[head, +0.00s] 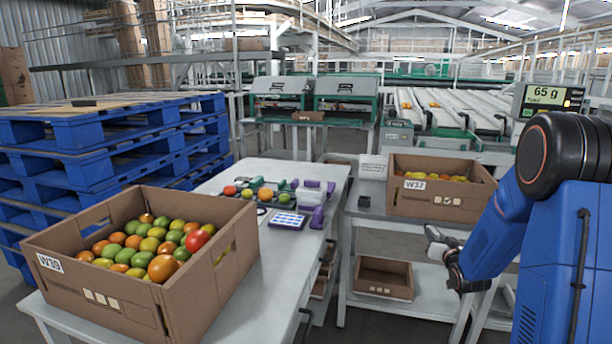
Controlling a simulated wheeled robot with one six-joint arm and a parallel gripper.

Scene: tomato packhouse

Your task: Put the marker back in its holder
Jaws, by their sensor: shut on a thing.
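My gripper (437,240) hangs at the right, in front of the shelf stand and apart from the left table. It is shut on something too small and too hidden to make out. I cannot pick out the marker for certain anywhere in view. On the left table's far end, a purple and white item (312,192) and a small purple block (318,217) stand beside a purple-edged card (287,220). I cannot tell whether either purple piece is the marker's holder.
A cardboard box W39 (95,300) full of tomatoes fills the near end of the left table (262,300). A sorting tray (255,195) holds several tomatoes. Box W37 (440,204) stands on the right stand, an empty box (384,292) below. A scale display (547,98) reads 65 g. Blue pallets (100,140) stand left.

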